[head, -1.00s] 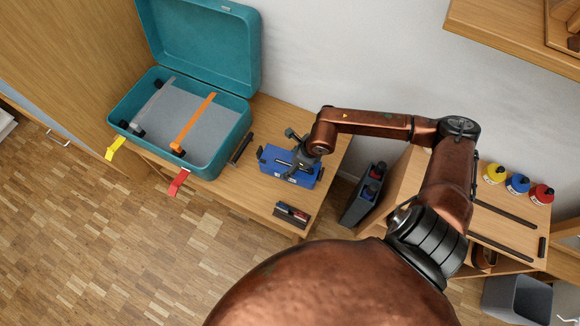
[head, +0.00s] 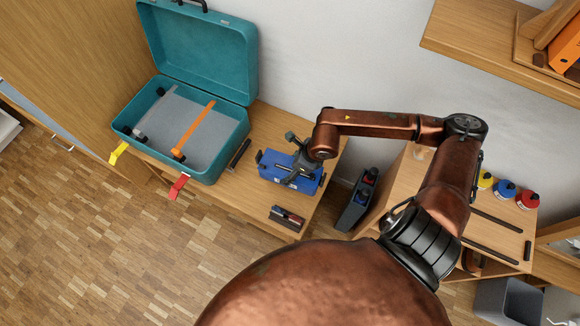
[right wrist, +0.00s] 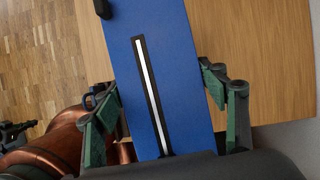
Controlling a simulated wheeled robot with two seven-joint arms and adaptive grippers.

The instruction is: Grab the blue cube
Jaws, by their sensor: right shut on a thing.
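The blue cube looks like a blue box (head: 305,184) with dark fittings, on the wooden bench between the teal case and my right arm. My right gripper (head: 293,170) is over it from above and shut on it. In the right wrist view, the blue box (right wrist: 178,60) has a dark slot with a white strip along its face. The green-padded fingers of my right gripper (right wrist: 160,98) lie on its two sides. The contact at the left pad is partly hidden. The head view does not show clearly whether the box is off the bench. My left gripper is not in view.
An open teal case (head: 232,135) with straps stands at the left of the bench (head: 255,200). A dark bar (head: 239,154) and a small dark-red-topped block (head: 287,218) lie near the box. A dark holder (head: 357,203) stands right of the bench. A shelf (head: 480,45) juts out upper right.

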